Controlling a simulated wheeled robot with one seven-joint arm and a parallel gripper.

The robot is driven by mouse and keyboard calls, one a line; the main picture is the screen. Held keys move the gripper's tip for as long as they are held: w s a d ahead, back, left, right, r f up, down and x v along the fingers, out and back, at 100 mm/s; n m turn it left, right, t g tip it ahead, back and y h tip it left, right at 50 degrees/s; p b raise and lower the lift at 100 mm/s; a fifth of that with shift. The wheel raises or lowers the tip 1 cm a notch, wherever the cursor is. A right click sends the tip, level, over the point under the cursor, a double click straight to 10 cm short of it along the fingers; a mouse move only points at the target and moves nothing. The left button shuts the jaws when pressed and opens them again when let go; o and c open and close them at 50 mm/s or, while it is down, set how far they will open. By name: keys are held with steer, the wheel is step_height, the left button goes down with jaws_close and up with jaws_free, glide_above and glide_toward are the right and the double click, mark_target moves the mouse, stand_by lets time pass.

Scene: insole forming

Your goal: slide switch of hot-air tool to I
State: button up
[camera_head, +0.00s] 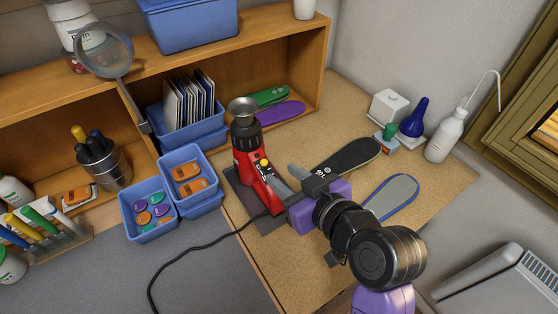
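The hot-air tool (244,160) stands upright on a dark mat, with a red body and a flared metal nozzle on top. A small yellow and white detail (265,163) shows on the right side of its body. The switch and its I mark are too small to make out. My gripper (283,175) reaches in from the lower right, with its fingertips close to the right side of the tool's lower body. Its fingers look spread apart with nothing seen between them. Whether a finger touches the tool cannot be told.
A black cable (185,253) runs from the tool to the lower left. Blue bins (147,226) stand to its left, below a wooden shelf (226,66). A black insole (347,156) and a grey, blue-edged insole (391,196) lie right of it. A white bottle (445,137) stands farther right.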

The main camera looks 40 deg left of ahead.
mark_target(265, 162)
steer(key=p+x, duration=0.1)
steer(key=x, duration=0.6)
steer(key=shift+r, duration=0.1)
steer(key=shift+s, duration=0.1)
jaws_close()
stand_by(1.2)
